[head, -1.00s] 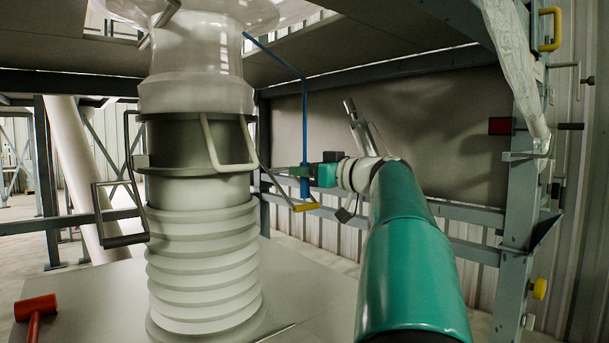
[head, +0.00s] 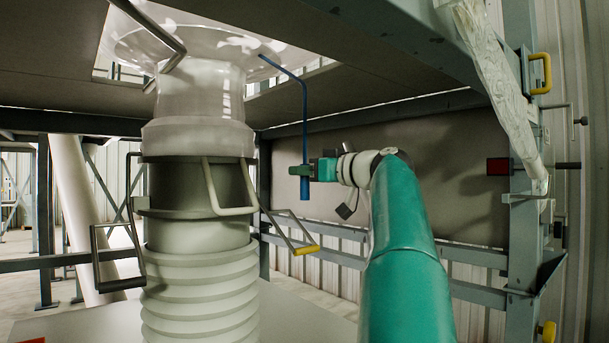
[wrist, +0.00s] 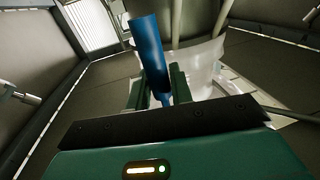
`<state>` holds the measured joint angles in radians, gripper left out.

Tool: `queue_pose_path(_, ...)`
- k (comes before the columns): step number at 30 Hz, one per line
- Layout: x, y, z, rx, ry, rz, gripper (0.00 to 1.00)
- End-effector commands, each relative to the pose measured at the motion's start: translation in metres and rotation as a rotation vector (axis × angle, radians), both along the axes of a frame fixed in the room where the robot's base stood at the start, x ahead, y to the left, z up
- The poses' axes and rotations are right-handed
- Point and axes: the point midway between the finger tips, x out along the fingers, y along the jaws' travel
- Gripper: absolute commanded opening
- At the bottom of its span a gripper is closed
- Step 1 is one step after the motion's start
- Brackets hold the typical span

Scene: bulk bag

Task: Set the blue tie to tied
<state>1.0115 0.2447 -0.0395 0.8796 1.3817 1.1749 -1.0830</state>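The blue tie (head: 304,115) is a thin bent blue rod. It runs from beside the clear neck of the bag (head: 207,90) under the ceiling opening to a bend, then hangs down to a thicker blue lower end. My gripper (head: 303,171) is shut on this lower part, coming from the right. In the wrist view the thick blue end of the tie (wrist: 150,50) stands between the two dark green fingers, and my gripper (wrist: 157,82) closes around it. The pale bag neck shows behind it in the wrist view.
A dark collar with grey handles (head: 200,187) surrounds the spout below the neck, above a ribbed sleeve (head: 198,290). A yellow-tipped lever (head: 306,250) sits just below my gripper. A steel post (head: 520,220) with a red-ended part stands at right.

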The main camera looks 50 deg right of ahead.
Motion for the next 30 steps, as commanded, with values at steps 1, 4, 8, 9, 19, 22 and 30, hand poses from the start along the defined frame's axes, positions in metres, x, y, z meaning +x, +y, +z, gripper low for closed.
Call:
queue_pose_path(1,-0.002,0.001,0.003,-0.005,-0.005,-0.004,0.3)
queue_pose_path(4,-0.001,0.0,0.002,-0.004,-0.003,-0.002,0.39)
queue_pose_path(8,-0.001,0.001,0.001,-0.003,-0.001,-0.001,0.39)
queue_pose_path(9,-0.001,0.001,0.001,-0.003,-0.001,-0.001,0.39)
queue_pose_path(19,-0.032,-0.003,0.001,-0.003,0.0,-0.005,0.39)
queue_pose_path(22,-0.054,-0.005,0.001,-0.002,0.0,-0.005,0.39)
queue_pose_path(30,-0.111,-0.009,0.001,-0.002,-0.001,-0.004,0.39)
